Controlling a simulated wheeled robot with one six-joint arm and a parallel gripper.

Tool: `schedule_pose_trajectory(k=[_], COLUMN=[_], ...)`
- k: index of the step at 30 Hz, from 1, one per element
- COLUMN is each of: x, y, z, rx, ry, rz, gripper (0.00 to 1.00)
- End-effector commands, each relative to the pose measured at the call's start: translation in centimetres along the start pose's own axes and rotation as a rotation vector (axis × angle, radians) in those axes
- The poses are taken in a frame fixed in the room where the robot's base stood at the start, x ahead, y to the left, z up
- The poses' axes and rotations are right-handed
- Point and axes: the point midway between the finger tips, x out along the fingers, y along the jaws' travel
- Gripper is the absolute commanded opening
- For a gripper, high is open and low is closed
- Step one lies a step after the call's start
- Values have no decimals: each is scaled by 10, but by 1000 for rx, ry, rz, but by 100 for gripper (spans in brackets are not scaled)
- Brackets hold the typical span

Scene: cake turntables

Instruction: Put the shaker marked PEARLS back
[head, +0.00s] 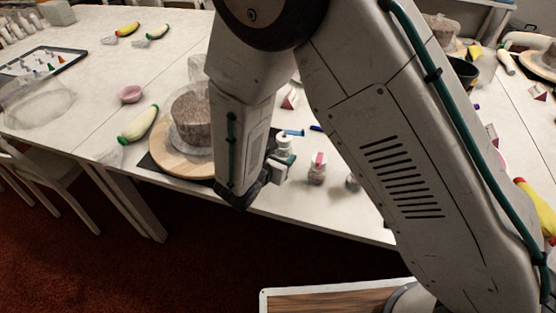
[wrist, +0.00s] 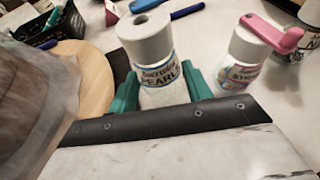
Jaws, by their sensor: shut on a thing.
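The shaker marked PEARLS (wrist: 152,62) has a white lid with a hole on top and a clear body with a label. My gripper (wrist: 160,92) is shut on it, one green finger on each side of the body. In the head view the shaker's white top (head: 283,141) shows beside my wrist, near the table's front edge; my gripper (head: 281,165) is partly hidden by the arm. The shaker looks roughly upright. Its base is hidden, so I cannot tell whether it touches the table.
A cake (head: 192,118) under a clear cover sits on a wooden turntable (head: 165,160) to the left. Blue-handled tools (wrist: 187,11) lie behind.

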Motion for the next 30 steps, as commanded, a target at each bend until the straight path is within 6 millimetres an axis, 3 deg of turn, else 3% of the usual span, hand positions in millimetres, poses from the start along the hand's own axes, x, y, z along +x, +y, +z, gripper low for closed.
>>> schedule_pose_trajectory(k=[7,18,19,21,30], x=[12,14,14,14,13], y=[2,2,2,2,2], z=[-32,-36,-36,-36,-34], rx=[-4,-1,-1,-1,-1], ry=[0,0,0,0,0], rz=[2,2,3,3,3], gripper=[17,17,55,71,71])
